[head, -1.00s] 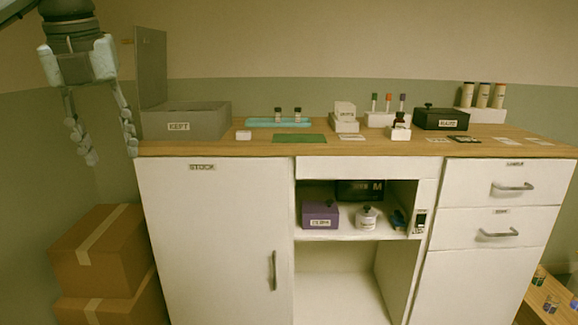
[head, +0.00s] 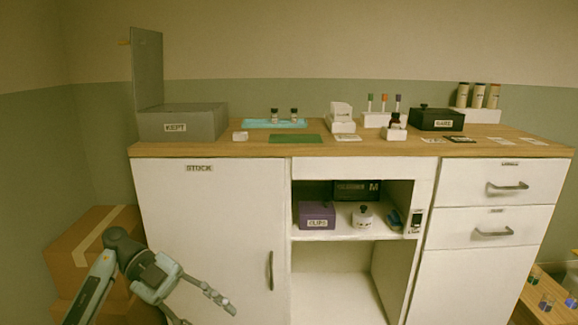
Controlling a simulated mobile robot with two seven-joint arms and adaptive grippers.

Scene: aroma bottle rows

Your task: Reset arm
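My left gripper (head: 205,308) is low at the left in the head view, in front of the white cabinet's STOCK door (head: 210,230). Its fingers are spread apart and nothing shows between them. The lower finger is partly cut off by the bottom edge of the picture. My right gripper is not in view.
Cardboard boxes (head: 82,238) stand behind my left arm, left of the cabinet. The wooden countertop (head: 240,149) holds a grey KEPT box (head: 205,122), a teal tray (head: 258,124) with two bottles, and a black box (head: 436,119). A purple box (head: 316,213) sits on the open shelf.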

